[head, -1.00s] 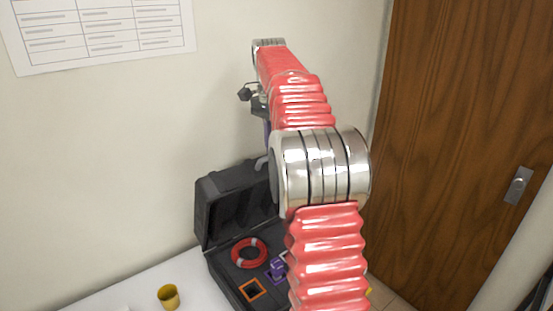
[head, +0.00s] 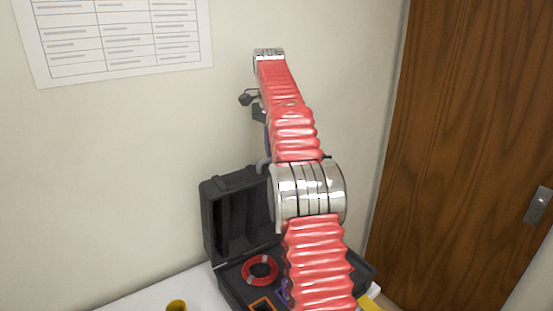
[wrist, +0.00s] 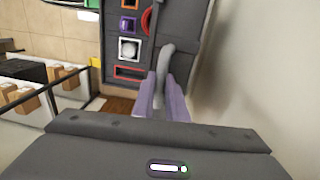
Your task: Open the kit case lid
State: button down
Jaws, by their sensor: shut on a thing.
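The black kit case stands on the white table, with its lid (head: 228,215) raised steeply against the wall side and its base (head: 232,285) open to view. A grey curved handle (wrist: 166,62) shows between my fingers in the wrist view. My gripper (wrist: 165,85) has two pale purple fingers closed on this handle. In the head view my gripper (head: 266,142) is at the top edge of the lid, partly hidden behind my arm. The base holds a red ring (head: 260,269) and framed compartments. My arm hides the right part of the case.
A yellow cup (head: 177,306) stands on the table (head: 190,287) left of the case. The wall with a paper chart (head: 120,38) is close behind the lid. A brown wooden door (head: 470,130) is on the right.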

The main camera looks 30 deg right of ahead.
jog(key=shift+w+f, duration=0.3)
jog(key=shift+w, duration=0.1)
jog(key=c, duration=2.1)
grip_release()
jog(key=shift+w, duration=0.1)
jog(key=o, duration=0.3)
jog(key=shift+r, duration=0.1)
jog(key=shift+o, duration=0.2)
jog(key=shift+r, duration=0.15)
